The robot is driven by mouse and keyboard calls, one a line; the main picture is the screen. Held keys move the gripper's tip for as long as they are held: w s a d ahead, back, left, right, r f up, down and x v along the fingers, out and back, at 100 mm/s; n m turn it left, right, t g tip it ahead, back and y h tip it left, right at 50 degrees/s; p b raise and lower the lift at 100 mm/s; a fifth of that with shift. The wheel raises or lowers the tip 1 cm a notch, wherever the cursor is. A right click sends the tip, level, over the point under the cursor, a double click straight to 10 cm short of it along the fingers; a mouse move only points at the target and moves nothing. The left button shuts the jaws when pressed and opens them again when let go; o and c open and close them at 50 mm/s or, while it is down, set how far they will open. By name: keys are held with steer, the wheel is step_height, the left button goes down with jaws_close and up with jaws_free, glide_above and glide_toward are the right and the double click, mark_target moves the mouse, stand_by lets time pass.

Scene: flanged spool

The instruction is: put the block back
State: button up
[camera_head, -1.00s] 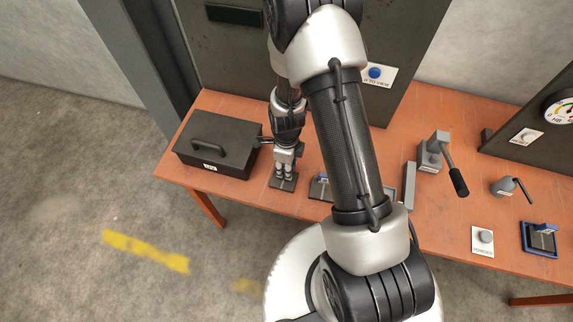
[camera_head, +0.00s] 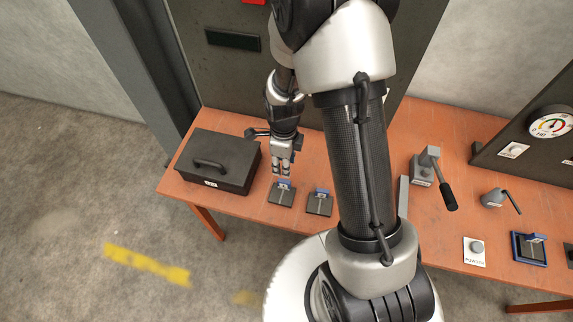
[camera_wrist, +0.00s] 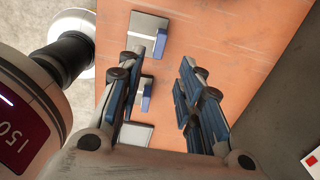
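A blue block (camera_head: 284,184) stands on a dark square plate (camera_head: 281,196) near the table's front edge, right of the dark box. A similar plate (camera_head: 319,206) with a blue block (camera_head: 319,193) is just to its right. My gripper (camera_head: 281,172) points down just above the left plate, apart from its block as far as I can see. Two blue blocks also show there, one upper (camera_wrist: 160,43) and one lower (camera_wrist: 147,97), partly behind the left finger.
A dark lidded box (camera_head: 218,161) with a handle stands close on the left. To the right are a lever device (camera_head: 427,167), a small grey handled piece (camera_head: 495,197), a POWDER button (camera_head: 475,250) and a blue-framed plate (camera_head: 529,249). A dark panel rises behind.

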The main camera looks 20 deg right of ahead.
steer(key=s+r+n+t, duration=0.1)
steer(key=s+r+n, duration=0.2)
steer(key=r+n, duration=0.5)
steer(key=s+r+n+t, duration=0.2)
steer(key=r+n, duration=0.3)
steer(key=r, duration=0.8)
steer(key=s+a+r+n+t, duration=0.1)
steer(key=s+r+n, duration=0.7)
steer(key=s+n, duration=0.4)
steer(key=shift+s+a+r+t, duration=0.15)
steer(key=shift+a+r+t, duration=0.15)
steer(key=shift+r, duration=0.1)
